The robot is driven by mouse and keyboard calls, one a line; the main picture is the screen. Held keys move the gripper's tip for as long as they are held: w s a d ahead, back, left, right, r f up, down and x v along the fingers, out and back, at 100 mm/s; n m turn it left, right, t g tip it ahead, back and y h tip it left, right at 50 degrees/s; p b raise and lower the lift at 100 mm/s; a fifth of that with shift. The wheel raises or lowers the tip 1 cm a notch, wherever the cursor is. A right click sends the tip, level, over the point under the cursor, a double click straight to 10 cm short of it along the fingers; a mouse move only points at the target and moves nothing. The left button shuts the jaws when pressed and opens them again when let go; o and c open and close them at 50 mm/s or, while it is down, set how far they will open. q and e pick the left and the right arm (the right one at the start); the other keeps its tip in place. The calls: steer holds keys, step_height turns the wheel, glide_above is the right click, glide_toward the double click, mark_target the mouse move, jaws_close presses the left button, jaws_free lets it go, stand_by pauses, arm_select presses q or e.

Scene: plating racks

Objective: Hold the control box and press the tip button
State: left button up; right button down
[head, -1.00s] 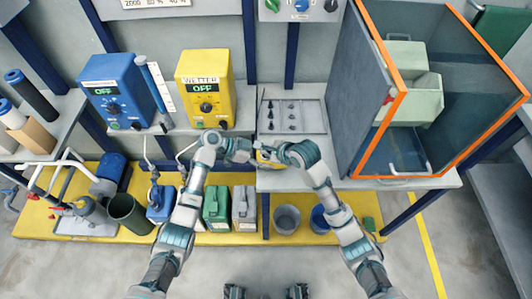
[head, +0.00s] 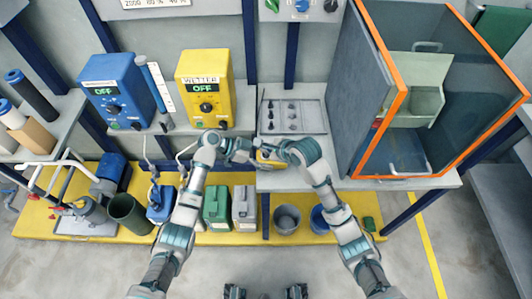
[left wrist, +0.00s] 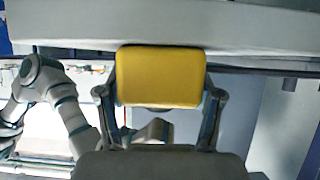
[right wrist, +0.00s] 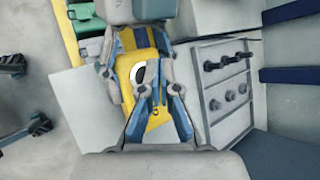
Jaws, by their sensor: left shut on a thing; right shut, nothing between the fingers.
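The control box is yellow. It shows partly between my grippers in the head view (head: 266,158), and fills the space between the left fingers in the left wrist view (left wrist: 160,75). My left gripper (head: 248,153) is shut on it from the left side. In the right wrist view the box (right wrist: 126,86) shows a white round patch and a small dark mark. My right gripper (right wrist: 158,84) is shut and empty, its fingertips over the box's face. Whether they touch it is not clear. The fingers hide part of the face, and I cannot make out the tip button.
A grey panel with dark knobs (head: 292,116) lies on the bench just beyond my grippers. An orange-framed glass cabinet (head: 401,95) with a pale green container (head: 413,103) stands right. Blue (head: 118,85) and yellow (head: 205,82) units reading OFF stand left. Buckets (head: 287,218) are below.

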steer(key=shift+r, duration=2.65)
arm_select(q)
steer(key=o, duration=1.4)
steer(key=shift+a, duration=0.1)
